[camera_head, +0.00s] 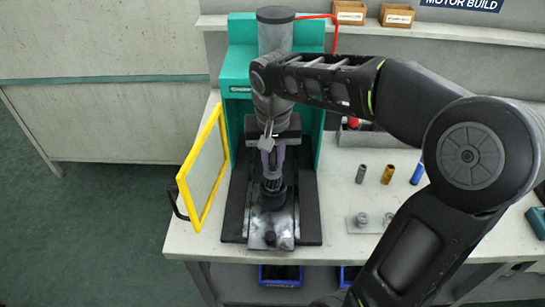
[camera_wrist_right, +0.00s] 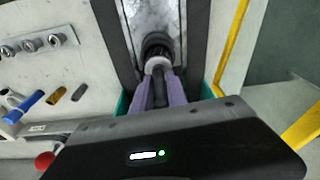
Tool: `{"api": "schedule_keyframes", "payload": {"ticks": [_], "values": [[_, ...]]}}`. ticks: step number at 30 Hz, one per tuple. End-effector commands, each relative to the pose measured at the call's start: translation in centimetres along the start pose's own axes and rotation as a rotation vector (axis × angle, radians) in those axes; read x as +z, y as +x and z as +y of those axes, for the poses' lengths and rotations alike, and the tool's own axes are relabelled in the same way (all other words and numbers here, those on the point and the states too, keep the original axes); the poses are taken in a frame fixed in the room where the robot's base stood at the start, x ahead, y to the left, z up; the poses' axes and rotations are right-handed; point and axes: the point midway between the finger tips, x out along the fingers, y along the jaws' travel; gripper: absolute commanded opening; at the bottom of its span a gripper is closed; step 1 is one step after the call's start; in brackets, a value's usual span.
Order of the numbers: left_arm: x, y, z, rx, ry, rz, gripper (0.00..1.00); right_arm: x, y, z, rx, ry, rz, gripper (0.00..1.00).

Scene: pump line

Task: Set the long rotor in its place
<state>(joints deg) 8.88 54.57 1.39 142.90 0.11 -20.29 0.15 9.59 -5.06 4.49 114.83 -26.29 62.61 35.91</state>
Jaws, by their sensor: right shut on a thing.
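My right gripper (camera_head: 272,168) reaches down inside the green press, its purple fingers shut on the upper shaft of the long rotor (camera_head: 272,187). The rotor is dark with a pale collar and stands about upright over the metal plate (camera_head: 282,228) in the press. In the right wrist view the gripper (camera_wrist_right: 160,78) closes around the shaft, and the rotor's dark body (camera_wrist_right: 157,44) points away toward the plate (camera_wrist_right: 118,24). I cannot tell whether the rotor's lower end is fully seated. My left gripper is not in view.
The green press (camera_head: 238,72) has its yellow-framed guard (camera_head: 205,168) swung open at the left. On the bench to the right stand grey, brown and blue cylinders (camera_head: 387,174) and a plate with metal fittings (camera_head: 364,222). Two small boxes (camera_head: 396,15) sit on the back shelf.

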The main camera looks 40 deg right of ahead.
Motion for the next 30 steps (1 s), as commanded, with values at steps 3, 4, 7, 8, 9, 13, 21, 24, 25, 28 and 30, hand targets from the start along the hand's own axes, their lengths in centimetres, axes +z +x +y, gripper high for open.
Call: {"api": "schedule_keyframes", "payload": {"ticks": [3,4,7,8,9,13,21,24,25,28,30], "values": [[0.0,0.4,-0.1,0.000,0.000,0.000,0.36,0.0,0.4,0.0,-0.001,0.000,0.002,0.00],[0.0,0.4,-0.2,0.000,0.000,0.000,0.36,0.0,0.5,0.0,-0.001,0.000,0.002,0.00],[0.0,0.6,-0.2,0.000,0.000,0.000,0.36,0.1,0.7,0.0,-0.001,0.000,0.002,0.00],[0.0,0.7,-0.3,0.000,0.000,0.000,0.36,0.1,0.8,0.0,-0.001,0.000,0.002,0.00],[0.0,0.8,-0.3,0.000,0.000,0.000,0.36,0.1,0.9,0.0,-0.001,0.000,0.002,0.00],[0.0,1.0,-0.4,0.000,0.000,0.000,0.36,0.1,1.3,0.0,-0.001,0.000,0.002,0.00],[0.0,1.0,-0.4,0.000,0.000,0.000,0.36,0.1,1.3,0.0,-0.001,0.000,0.002,0.25],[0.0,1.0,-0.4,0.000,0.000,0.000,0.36,0.2,1.3,0.0,0.000,0.000,0.001,0.33],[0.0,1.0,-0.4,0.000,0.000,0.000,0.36,0.2,1.3,0.0,0.000,0.000,0.001,0.35],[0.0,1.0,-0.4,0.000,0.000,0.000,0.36,0.2,1.3,0.0,0.000,0.000,0.001,0.43],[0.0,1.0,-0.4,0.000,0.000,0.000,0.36,0.2,1.3,0.0,0.000,0.000,0.001,0.44]]}}
